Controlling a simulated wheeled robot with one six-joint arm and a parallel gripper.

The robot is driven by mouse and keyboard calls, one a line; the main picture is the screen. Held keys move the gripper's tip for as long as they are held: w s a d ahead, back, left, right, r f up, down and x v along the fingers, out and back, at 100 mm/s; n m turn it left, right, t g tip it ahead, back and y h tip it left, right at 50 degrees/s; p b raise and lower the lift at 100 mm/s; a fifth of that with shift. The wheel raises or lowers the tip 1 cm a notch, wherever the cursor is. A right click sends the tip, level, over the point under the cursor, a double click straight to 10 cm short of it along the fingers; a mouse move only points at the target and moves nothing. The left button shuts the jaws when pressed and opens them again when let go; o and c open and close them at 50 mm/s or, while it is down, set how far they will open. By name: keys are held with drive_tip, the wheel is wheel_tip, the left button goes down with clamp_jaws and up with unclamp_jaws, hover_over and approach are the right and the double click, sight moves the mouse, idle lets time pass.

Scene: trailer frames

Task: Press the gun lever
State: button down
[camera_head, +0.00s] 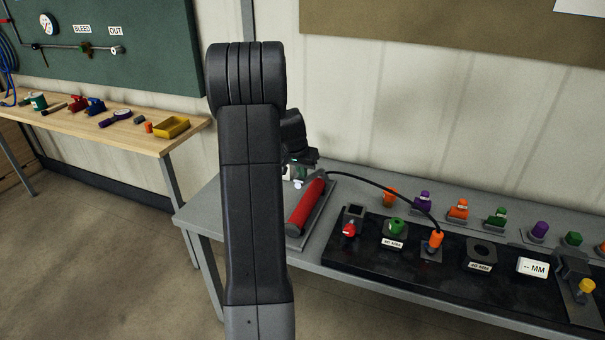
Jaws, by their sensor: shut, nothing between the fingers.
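A gun with a red barrel (306,206) lies on a grey plate at the left end of the grey bench. A black hose (380,187) curves from its far end to an orange fitting (436,240). My gripper (301,168) is above the far end of the gun, small and dark, partly hidden by my arm; its fingers look shut and empty. A small pale knob (298,184) shows just below it. I cannot tell whether it is part of the gun lever. The lever is not clearly visible, and contact cannot be told.
A black panel (455,285) on the grey bench (245,192) carries several fittings and labels. Coloured caps stand along the back. A wooden table (130,135) at left holds small tools and a yellow tray (171,127). Open floor lies between them.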

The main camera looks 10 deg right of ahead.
sight(299, 184)
drive_tip(key=shift+s+a+f+t+h+b, duration=0.3)
drive_tip(key=shift+f+b, duration=0.7)
drive_tip(key=shift+b, duration=1.4)
drive_tip(key=shift+s+a+f+t+h+b, duration=0.3)
drive_tip(key=shift+f+b, duration=0.65)
drive_tip(key=shift+b, duration=1.5)
drive_tip(key=shift+s+a+f+t+h+b, duration=0.15)
drive_tip(key=shift+s+f+t+b, duration=0.6)
drive_tip(key=shift+b, duration=1.65)
drive_tip(key=f+b, duration=0.2)
drive_tip(key=b, duration=0.1)
drive_tip(key=shift+a+f+g, duration=0.15)
drive_tip(key=shift+a+g, duration=0.05)
drive_tip(key=shift+g, duration=0.05)
drive_tip(key=shift+s+f+b, duration=0.3)
drive_tip(key=shift+f+b, duration=0.05)
drive_tip(key=shift+f, duration=0.15)
drive_tip(key=r+p, duration=0.1)
drive_tip(key=r, duration=0.1)
drive_tip(key=r+p, duration=0.1)
drive_tip(key=r, duration=0.1)
drive_tip(key=r+p, duration=0.1)
drive_tip(key=r, duration=0.1)
drive_tip(key=shift+w+p, duration=0.3)
drive_tip(key=v, duration=0.9)
drive_tip(key=shift+s+a+f, duration=0.2)
drive_tip(key=shift+s+a, duration=0.1)
drive_tip(key=shift+s, duration=0.15)
